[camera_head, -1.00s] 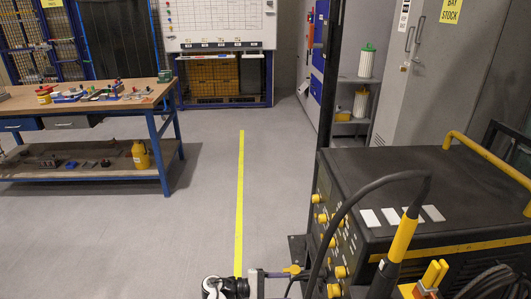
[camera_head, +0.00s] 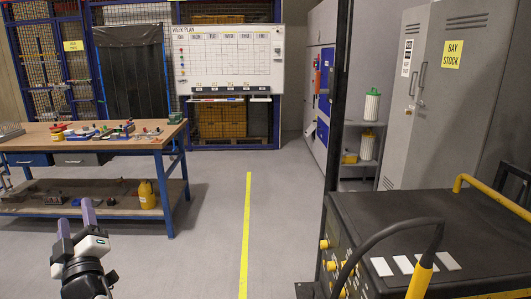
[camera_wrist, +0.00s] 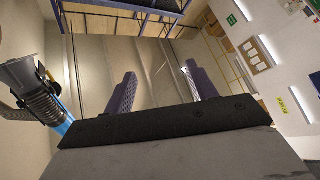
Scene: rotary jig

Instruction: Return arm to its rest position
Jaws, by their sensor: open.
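My gripper (camera_head: 76,217) is at the lower left of the head view, raised above the floor in front of the workbench. Its two purple-grey fingers point up and stand apart. In the wrist view my gripper (camera_wrist: 161,90) shows both fingers spread with nothing between them. The wrist view is tilted and looks out across the room. Most of my arm is below the head view's edge.
A wooden workbench (camera_head: 100,145) with small parts stands at the left. A black machine with yellow handles (camera_head: 430,220) fills the lower right, with a black post (camera_head: 338,120) beside it. Grey lockers (camera_head: 440,90) stand behind. The floor around the yellow line (camera_head: 246,230) is clear.

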